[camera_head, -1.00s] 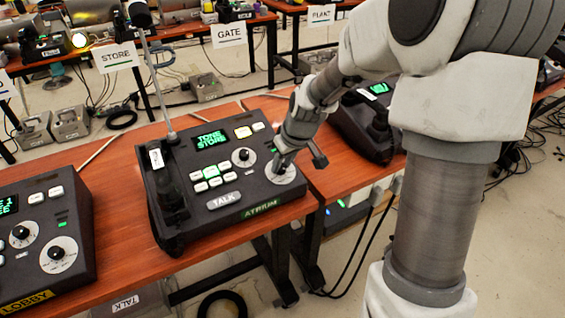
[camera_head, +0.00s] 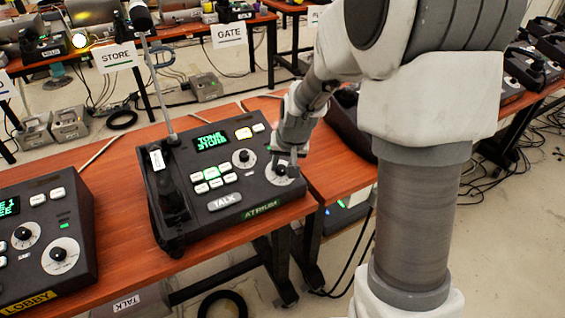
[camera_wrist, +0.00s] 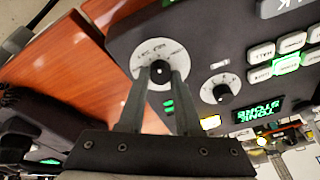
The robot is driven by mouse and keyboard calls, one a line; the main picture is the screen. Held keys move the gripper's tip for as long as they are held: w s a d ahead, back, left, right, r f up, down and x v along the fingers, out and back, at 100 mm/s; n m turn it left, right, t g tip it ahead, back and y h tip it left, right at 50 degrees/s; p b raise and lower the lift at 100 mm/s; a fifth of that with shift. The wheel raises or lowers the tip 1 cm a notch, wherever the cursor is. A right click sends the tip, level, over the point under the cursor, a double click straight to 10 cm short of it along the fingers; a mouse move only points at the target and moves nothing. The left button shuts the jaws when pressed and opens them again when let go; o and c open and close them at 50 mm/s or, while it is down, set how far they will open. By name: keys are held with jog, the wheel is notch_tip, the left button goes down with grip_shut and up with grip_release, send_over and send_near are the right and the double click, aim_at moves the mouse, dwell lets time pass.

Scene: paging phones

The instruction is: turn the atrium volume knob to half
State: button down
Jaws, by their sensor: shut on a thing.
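The atrium phone (camera_head: 220,180) is a dark sloped console with a green "ATRIUM" label and a screen (camera_head: 211,141) reading "TONE STORE". Its lower right knob (camera_wrist: 160,72) sits on a pale round dial (camera_wrist: 148,53) with markings. My gripper (camera_wrist: 160,80) has its two fingers on either side of this knob and is shut on it. In the head view my gripper (camera_head: 283,163) comes down onto the same dial (camera_head: 281,176) and partly hides the knob. A second knob (camera_head: 243,155) sits higher on the console. I cannot read the knob's setting.
The lobby phone (camera_head: 40,240) stands to the left on the red-brown table (camera_head: 120,190). Another dark phone (camera_head: 350,120) stands to the right, partly behind my arm. A handset (camera_head: 165,190) lies along the atrium phone's left side. Tables with signs stand behind.

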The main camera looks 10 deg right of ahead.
jog(key=shift+m, duration=0.3)
jog(key=c, duration=0.6)
grip_release()
jog(key=shift+r, duration=0.1)
jog(key=a+p+v, duration=0.1)
jog(key=p+v, duration=0.3)
jog(key=v, duration=1.3)
jog(key=shift+s+d, duration=0.15)
jog(key=shift+d, duration=0.3)
jog(key=shift+r, duration=0.1)
